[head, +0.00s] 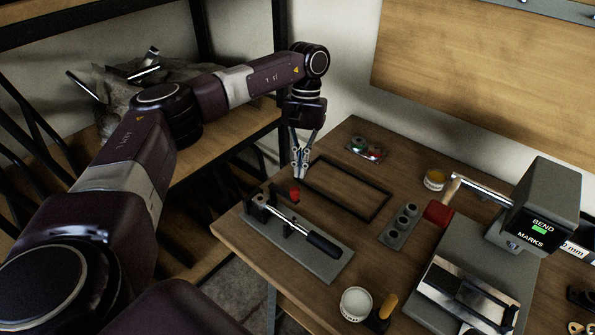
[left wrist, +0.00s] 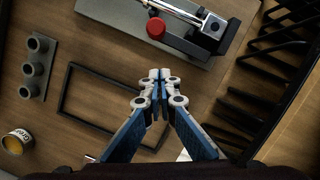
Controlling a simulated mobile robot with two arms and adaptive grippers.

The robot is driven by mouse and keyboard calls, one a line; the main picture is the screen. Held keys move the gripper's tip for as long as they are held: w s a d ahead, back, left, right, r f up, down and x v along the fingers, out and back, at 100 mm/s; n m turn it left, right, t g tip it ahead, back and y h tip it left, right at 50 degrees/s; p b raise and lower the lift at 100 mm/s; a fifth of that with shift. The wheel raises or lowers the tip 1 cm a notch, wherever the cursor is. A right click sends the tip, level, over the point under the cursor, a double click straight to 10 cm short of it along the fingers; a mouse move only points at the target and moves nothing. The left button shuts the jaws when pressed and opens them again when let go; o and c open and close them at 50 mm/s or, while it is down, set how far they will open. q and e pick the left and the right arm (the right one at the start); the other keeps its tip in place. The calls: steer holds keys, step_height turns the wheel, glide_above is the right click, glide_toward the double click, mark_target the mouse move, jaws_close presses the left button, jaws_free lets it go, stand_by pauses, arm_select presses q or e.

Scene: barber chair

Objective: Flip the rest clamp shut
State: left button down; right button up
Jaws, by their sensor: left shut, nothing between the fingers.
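A grey plate (head: 323,267) at the table's front left carries black upright supports and a metal rod with a black handle (head: 323,246). A red knob (head: 295,193) stands at the far side of these supports and looks like part of the rest clamp; I cannot tell the clamp's exact position. In the left wrist view the red knob (left wrist: 156,28) is above the fingertips, beside the rod. My left gripper (head: 299,172) points down, shut and empty, above and just behind the red knob, apart from it. Its fingertips also show in the left wrist view (left wrist: 158,75). My right gripper is out of view.
A dark rectangular frame (head: 382,208) lies behind the plate. A grey holder with holes (head: 400,226), a white cup (head: 356,303) and a machine with a screen (head: 540,205) stand to the right. A shelf (head: 235,137) is at the left, past the table edge.

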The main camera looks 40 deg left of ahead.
arm_select(q)
steer(key=shift+s+d+r+p, duration=0.1)
steer(key=shift+s+d+p, duration=0.25)
steer(key=shift+s, duration=0.45)
steer(key=shift+s+d+r+p, duration=0.1)
steer(key=shift+s+d+p, duration=0.2)
steer(key=shift+s, duration=0.5)
